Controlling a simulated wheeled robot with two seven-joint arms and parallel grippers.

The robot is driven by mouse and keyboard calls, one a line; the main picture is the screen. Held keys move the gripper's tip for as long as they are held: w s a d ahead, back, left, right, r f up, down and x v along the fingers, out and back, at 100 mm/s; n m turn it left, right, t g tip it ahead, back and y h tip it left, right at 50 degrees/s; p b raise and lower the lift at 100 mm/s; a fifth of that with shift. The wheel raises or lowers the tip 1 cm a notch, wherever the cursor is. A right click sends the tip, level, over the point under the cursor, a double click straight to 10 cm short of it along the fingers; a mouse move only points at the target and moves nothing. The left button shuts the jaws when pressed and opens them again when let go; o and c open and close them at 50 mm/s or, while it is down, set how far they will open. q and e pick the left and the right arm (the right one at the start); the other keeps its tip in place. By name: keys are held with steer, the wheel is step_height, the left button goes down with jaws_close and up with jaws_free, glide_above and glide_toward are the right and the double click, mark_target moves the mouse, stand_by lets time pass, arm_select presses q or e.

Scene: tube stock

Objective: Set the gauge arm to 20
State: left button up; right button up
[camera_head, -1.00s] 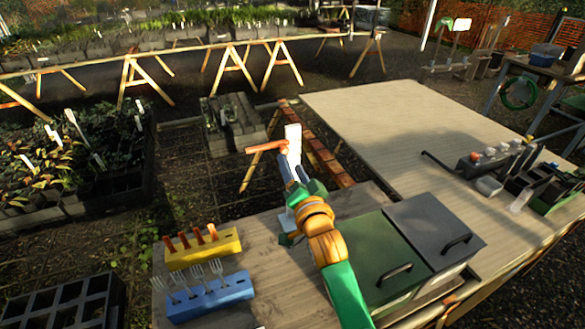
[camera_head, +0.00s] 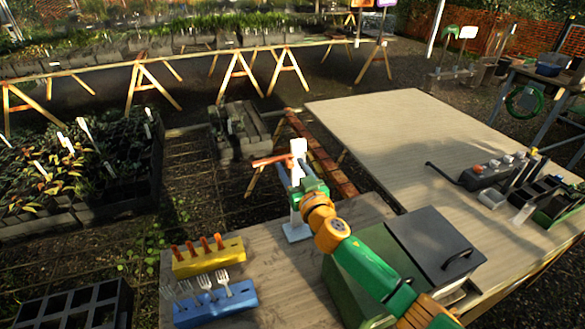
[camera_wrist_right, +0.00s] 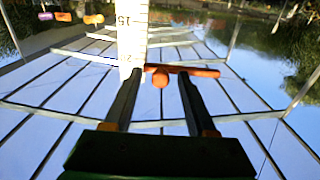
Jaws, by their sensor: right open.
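The gauge is a white upright post (camera_head: 298,147) on a flat white base (camera_head: 297,233) on the wooden bench. Its orange arm (camera_head: 273,160) sticks out to the left near the top, roughly level. In the right wrist view, the post's printed scale (camera_wrist_right: 132,35) shows a 15, and a partly hidden figure beginning with 2 beside the orange arm (camera_wrist_right: 200,72). My right gripper (camera_wrist_right: 159,88) is open. Its fingertips reach up to the arm, with an orange knob (camera_wrist_right: 160,80) between them; contact cannot be told. My left gripper is not in view.
A yellow block (camera_head: 208,258) with orange-handled tools and a blue block (camera_head: 215,304) with forks stand at the bench's front left. A green bin with a dark lid (camera_head: 430,236) stands right of the gauge. A wide table (camera_head: 400,130) behind is mostly clear.

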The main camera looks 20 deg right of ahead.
jaws_close()
stand_by(1.4)
